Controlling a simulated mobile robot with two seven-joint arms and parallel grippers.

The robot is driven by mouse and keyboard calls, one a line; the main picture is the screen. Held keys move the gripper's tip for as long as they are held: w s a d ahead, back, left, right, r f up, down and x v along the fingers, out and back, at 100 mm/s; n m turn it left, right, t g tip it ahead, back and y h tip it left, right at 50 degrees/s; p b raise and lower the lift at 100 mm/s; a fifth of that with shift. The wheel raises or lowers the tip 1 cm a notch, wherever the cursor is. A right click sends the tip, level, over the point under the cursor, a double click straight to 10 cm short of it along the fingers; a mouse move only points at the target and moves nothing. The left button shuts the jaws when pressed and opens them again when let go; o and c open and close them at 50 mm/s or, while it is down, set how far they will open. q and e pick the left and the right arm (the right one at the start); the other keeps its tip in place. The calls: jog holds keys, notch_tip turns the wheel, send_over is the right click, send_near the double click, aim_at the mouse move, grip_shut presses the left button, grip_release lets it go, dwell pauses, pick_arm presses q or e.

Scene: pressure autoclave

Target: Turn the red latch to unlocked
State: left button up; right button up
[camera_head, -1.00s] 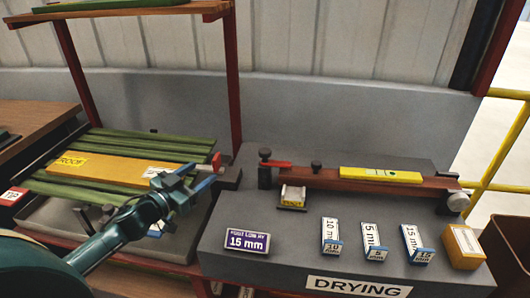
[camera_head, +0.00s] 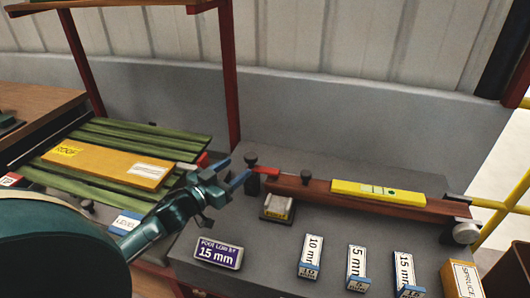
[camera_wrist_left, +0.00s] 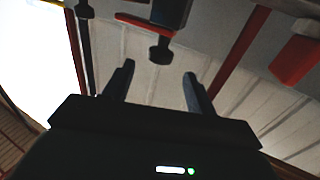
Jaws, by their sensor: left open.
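The red latch (camera_head: 266,170) is a short red bar by a black knob post at the left end of the brown rail (camera_head: 320,191) on the grey bench. In the left wrist view the latch (camera_wrist_left: 133,22) shows at the top, next to a dark knob (camera_wrist_left: 160,52). My left gripper (camera_head: 233,172) is open, with its blue fingers pointing at the latch from the left. In the wrist view the gap between the fingertips (camera_wrist_left: 159,72) is empty and the dark knob lies just beyond it. Whether a finger touches the latch cannot be told. My right gripper is not in view.
A yellow level (camera_head: 378,192) lies on the rail. A small block (camera_head: 277,207) stands in front of the latch. Labelled blocks, including a purple 15 mm sign (camera_head: 218,253), line the bench front. Green slats (camera_head: 150,139) with a yellow board (camera_head: 112,166) lie at left.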

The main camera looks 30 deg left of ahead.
aim_at(246, 160)
pick_arm(q)
jog(key=shift+w+d, duration=0.2)
jog(key=shift+w, duration=1.05)
jog(key=shift+w+d, duration=0.15)
jog(key=shift+w, duration=1.05)
jog(key=shift+w+d, duration=0.2)
jog(key=shift+w, duration=1.05)
grip_shut()
